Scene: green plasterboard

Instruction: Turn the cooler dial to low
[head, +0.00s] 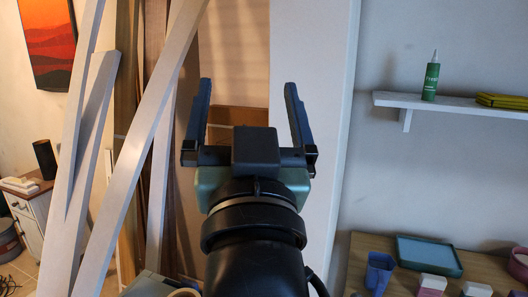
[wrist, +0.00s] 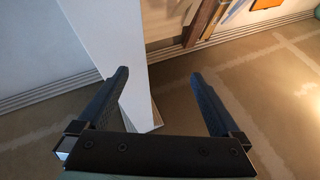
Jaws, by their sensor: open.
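My gripper (head: 247,115) is in the middle of the head view, raised, with its two dark blue fingers spread wide and nothing between them. It also shows in the wrist view (wrist: 160,92), open above the floor and beside the foot of a white panel. I cannot make out a cooler or its dial in either view.
Long white and brown boards (head: 140,140) lean at the left. A white vertical panel (head: 305,60) stands behind my gripper. At the right are a shelf (head: 455,106) with a green bottle (head: 431,80) and a wooden table (head: 400,280) with a teal tray (head: 428,254). A small cabinet (head: 32,215) stands far left.

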